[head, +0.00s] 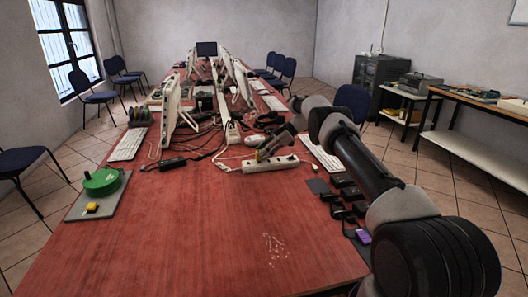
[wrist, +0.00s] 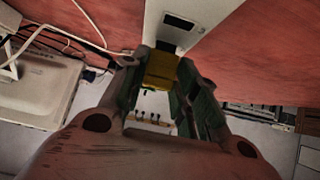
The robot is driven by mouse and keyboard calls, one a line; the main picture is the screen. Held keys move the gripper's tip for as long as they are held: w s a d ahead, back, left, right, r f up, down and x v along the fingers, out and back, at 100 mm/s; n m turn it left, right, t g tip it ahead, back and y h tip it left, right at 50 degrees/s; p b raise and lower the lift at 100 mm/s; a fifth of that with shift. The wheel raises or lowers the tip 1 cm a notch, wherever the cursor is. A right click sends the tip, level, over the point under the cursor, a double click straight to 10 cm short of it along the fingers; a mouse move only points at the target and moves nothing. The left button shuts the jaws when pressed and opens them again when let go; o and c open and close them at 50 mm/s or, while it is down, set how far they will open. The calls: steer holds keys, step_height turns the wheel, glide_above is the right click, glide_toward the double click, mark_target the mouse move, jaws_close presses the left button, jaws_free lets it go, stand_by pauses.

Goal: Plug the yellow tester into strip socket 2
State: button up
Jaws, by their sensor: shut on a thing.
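My gripper (head: 261,156) is shut on the yellow tester (wrist: 158,72), which sits between the two fingertips in the wrist view. In the head view the gripper reaches down over the white power strip (head: 283,164) at the middle of the red table. In the wrist view the strip (wrist: 207,14) runs under the tester, with a dark rectangular socket or switch (wrist: 181,22) just beyond it. The tester's underside is hidden, so I cannot tell whether it touches the strip or sits in a socket.
Black adapters (head: 345,194) and a purple piece (head: 363,236) line the right edge. Cables tangle behind the strip.

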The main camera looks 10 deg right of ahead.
steer(key=shift+f, duration=0.6)
steer(key=o, duration=1.2)
